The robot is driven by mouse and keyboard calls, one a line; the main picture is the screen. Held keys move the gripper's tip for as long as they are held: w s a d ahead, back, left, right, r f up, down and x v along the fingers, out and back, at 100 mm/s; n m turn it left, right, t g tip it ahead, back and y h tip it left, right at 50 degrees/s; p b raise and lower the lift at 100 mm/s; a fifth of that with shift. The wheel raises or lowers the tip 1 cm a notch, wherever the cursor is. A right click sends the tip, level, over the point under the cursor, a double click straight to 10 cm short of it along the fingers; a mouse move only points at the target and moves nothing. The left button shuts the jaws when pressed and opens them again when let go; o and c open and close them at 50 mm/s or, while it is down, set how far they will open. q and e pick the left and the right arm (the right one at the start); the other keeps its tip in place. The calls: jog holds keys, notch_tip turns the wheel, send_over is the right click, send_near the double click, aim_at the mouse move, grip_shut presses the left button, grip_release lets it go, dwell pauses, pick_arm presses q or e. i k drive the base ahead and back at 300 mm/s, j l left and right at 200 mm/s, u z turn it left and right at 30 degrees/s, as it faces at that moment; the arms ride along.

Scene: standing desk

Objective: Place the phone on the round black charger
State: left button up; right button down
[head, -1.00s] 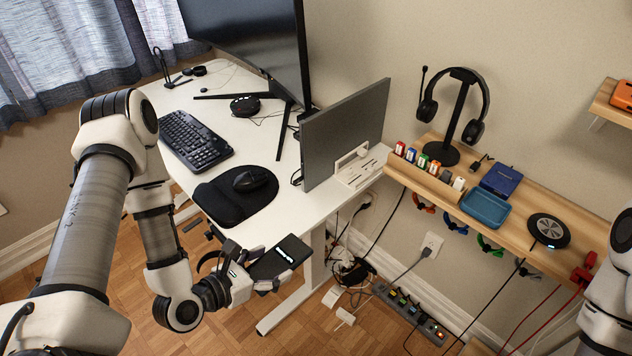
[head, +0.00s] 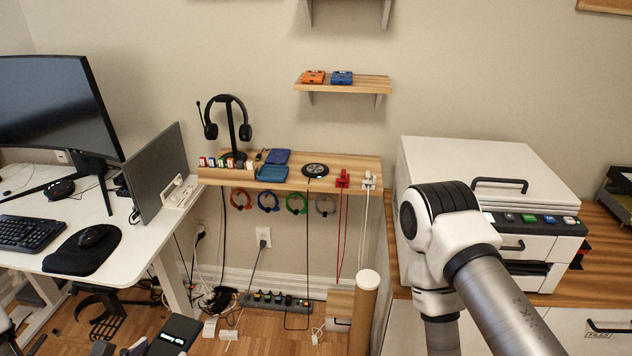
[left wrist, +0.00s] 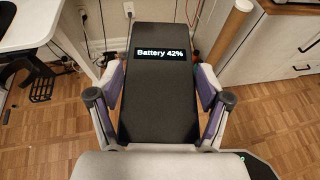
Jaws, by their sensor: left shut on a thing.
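The black phone (left wrist: 160,90) is held between the fingers of my left gripper (left wrist: 160,95) in the left wrist view. Its screen faces the camera and reads "Battery 42%". In the head view the phone (head: 175,337) shows at the bottom edge, low over the floor, with only fingertips of my left gripper (head: 137,347) in view. The round black charger (head: 315,170) lies flat on the wooden wall shelf, up and to the right of the phone and well apart from it. My right arm shows at the right, but its gripper is out of view.
The wooden shelf (head: 345,165) also carries a headphone stand (head: 230,130), a blue tray (head: 272,174) and red and white hooks or clamps. Cables and colored rings hang below. A cardboard tube (head: 365,310) stands under its right end. A white printer (head: 480,170) is at right.

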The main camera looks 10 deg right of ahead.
aim_at(315, 169)
jog(key=i+j+z, duration=0.1)
jog(key=z, duration=0.35)
jog(key=j+z, duration=0.1)
jog(key=z, duration=0.35)
jog(key=i+j+z, duration=0.1)
jog(key=z, duration=0.35)
jog(key=j+z, duration=0.15)
jog(key=z, duration=0.3)
jog(key=j+z, duration=0.15)
jog(key=z, duration=0.3)
jog(key=i+j, duration=0.1)
jog(key=j, duration=0.65)
jog(key=i+j, duration=0.1)
jog(key=j, duration=0.65)
jog(key=i+j, duration=0.1)
jog(key=j, duration=0.65)
